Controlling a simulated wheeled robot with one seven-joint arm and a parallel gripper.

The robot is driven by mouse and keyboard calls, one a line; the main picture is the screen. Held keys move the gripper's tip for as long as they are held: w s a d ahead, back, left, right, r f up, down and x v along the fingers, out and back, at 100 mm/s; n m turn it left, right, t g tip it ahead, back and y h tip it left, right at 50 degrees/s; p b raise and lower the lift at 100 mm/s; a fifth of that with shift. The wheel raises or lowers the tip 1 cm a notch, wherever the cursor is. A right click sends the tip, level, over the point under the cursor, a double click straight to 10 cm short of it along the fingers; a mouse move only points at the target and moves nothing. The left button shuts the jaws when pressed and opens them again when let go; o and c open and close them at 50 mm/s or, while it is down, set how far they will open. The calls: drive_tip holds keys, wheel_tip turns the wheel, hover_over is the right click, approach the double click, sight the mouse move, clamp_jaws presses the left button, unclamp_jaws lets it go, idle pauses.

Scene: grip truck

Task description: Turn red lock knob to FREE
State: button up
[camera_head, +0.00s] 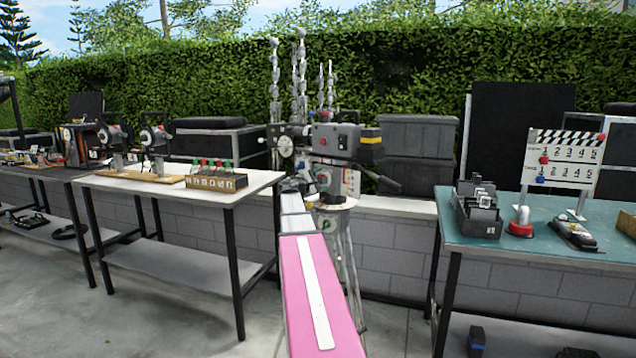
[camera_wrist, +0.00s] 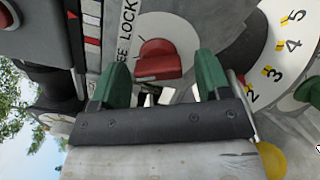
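The red lock knob (camera_wrist: 158,60) sits on a round pale plate in the wrist view. A white strip (camera_wrist: 127,32) beside it, at its left, carries lettering of which "LOCK" is readable; the rest is partly cut off. My gripper (camera_wrist: 161,72) has its two green fingers apart, one on each side of the knob's lower part in the picture. I cannot tell whether they touch it. In the head view the camera rig (camera_head: 335,140) stands on its tripod beyond my pink arm, and my gripper is not clearly visible there.
A numbered white dial (camera_wrist: 290,50) is close at the right in the wrist view. In the head view, a white-topped table (camera_head: 245,185) stands left of the rig. A teal-topped table (camera_head: 560,250) with a clapperboard (camera_head: 565,160) stands right. A hedge and low block wall run behind.

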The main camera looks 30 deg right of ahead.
drive_tip(key=v, duration=1)
drive_tip(key=shift+a, duration=0.4)
drive_tip(key=shift+s, duration=0.1)
